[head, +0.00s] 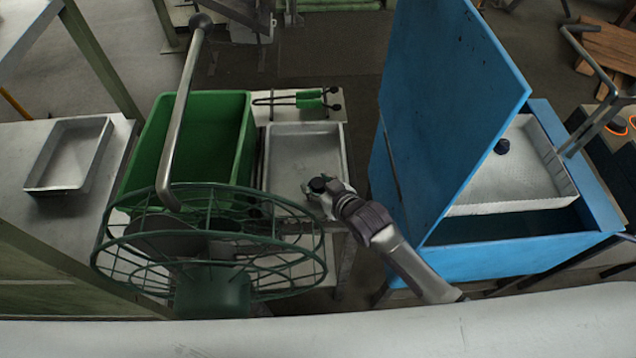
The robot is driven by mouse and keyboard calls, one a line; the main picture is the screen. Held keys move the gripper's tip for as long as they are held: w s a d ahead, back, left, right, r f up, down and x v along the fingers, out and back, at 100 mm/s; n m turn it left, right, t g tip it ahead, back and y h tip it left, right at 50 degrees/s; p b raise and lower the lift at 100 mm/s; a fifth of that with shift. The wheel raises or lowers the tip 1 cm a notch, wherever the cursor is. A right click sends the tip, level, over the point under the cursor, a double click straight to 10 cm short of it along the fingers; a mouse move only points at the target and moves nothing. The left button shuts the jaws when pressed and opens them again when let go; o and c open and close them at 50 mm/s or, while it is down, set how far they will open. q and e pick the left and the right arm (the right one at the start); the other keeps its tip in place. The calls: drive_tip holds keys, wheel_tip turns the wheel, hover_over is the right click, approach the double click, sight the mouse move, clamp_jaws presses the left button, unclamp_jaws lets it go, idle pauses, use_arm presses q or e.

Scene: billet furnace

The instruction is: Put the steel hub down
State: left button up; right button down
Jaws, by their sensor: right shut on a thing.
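The steel hub (318,184), a small dark round piece, is at the tip of my right gripper (323,192). The gripper is shut on it, over the near right part of a shallow metal tray (301,131). I cannot tell whether the hub touches the tray floor. My left gripper is not in view.
A deep green crate (204,92) stands left of the tray. Green-handled tongs (309,100) lie behind it. The blue box's raised lid (450,95) stands at right. Another shallow tray (52,187) lies far left.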

drive_tip(key=shift+c, duration=2.2)
unclamp_jaws()
drive_tip(key=shift+r, duration=0.2)
drive_tip(key=shift+s+d, duration=0.2)
drive_tip(key=shift+s, duration=0.15)
drive_tip(key=v, duration=1.1)
drive_tip(key=shift+r+b, duration=0.15)
drive_tip(key=shift+b, duration=0.15)
